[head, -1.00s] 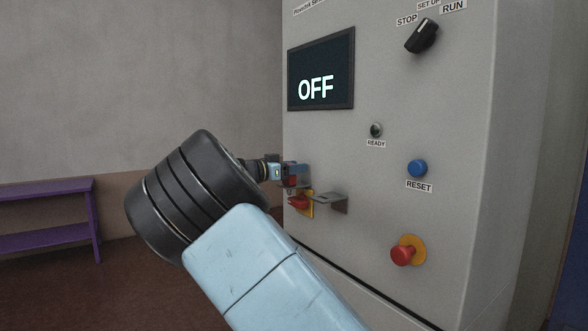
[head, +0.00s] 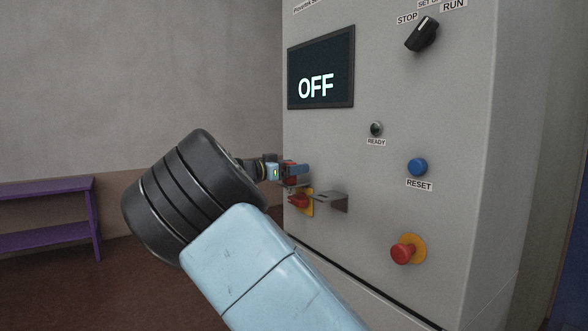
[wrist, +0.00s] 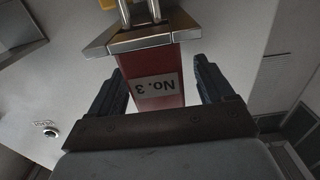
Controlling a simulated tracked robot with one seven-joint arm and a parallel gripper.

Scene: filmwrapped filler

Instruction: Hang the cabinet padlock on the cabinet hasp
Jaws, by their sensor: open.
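The red padlock (wrist: 157,90), labelled "No. 3", is between the fingers of my gripper (wrist: 160,88) in the wrist view. My gripper is open, with a clear gap on the right side and the left finger closer to the padlock. The bright shackle (wrist: 140,12) shows beyond a grey metal bracket (wrist: 100,40), on the side away from the body. In the head view my gripper (head: 290,170) is at the panel, with the red padlock (head: 290,180) partly hidden. A second, slotted metal bracket (head: 332,200) stands to its right, empty; I cannot tell which bracket is the hasp.
A red and yellow rotary switch (head: 301,202) sits just below the gripper. A red stop button (head: 403,252), a blue reset button (head: 417,168) and a selector knob (head: 421,36) are on the panel. The screen (head: 320,70) reads OFF. A purple bench (head: 50,190) stands far left.

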